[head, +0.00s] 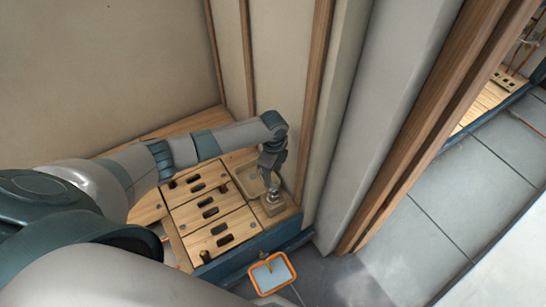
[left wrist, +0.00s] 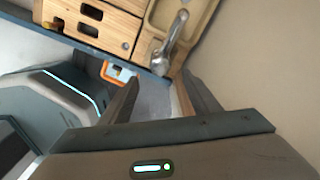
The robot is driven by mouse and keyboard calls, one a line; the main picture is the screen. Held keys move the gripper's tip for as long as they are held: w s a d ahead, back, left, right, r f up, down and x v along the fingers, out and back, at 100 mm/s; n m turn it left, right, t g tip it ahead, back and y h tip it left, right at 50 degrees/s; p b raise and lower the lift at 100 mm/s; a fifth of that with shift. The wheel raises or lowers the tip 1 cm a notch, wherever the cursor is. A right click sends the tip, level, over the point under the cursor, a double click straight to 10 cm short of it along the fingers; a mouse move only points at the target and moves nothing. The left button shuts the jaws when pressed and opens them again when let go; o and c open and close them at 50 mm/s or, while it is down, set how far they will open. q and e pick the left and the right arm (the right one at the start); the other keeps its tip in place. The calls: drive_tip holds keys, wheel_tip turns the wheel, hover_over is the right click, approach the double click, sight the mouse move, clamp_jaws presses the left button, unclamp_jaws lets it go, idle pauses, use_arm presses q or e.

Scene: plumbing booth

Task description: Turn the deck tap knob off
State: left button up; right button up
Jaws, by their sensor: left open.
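The metal deck tap (head: 274,197) stands on the wooden deck beside a small basin (head: 245,180), near the deck's right end. In the left wrist view the tap (left wrist: 171,45) shows as a grey, elongated metal body lying beyond my fingertips. I cannot pick out its knob clearly from the body. My left gripper (head: 271,172) points down just above the tap; its fingers also show in the left wrist view (left wrist: 160,80), open and with nothing between them. I cannot tell whether a finger touches the tap. My right gripper is not in view.
Wooden panels with dark slots (head: 208,212) lie left of the basin. A small brass fitting (head: 205,257) sits at the deck's front. An orange-rimmed tray (head: 287,262) is below the blue front edge (head: 240,257). A wall with wooden posts (head: 315,90) stands close behind and right.

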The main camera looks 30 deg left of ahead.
use_arm(q)
wheel_tip(320, 180, up, 8)
drive_tip(key=shift+p, duration=0.4)
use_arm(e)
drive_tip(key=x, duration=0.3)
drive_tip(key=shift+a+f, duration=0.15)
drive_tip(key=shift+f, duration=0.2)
use_arm(q)
drive_tip(key=shift+f, duration=0.1)
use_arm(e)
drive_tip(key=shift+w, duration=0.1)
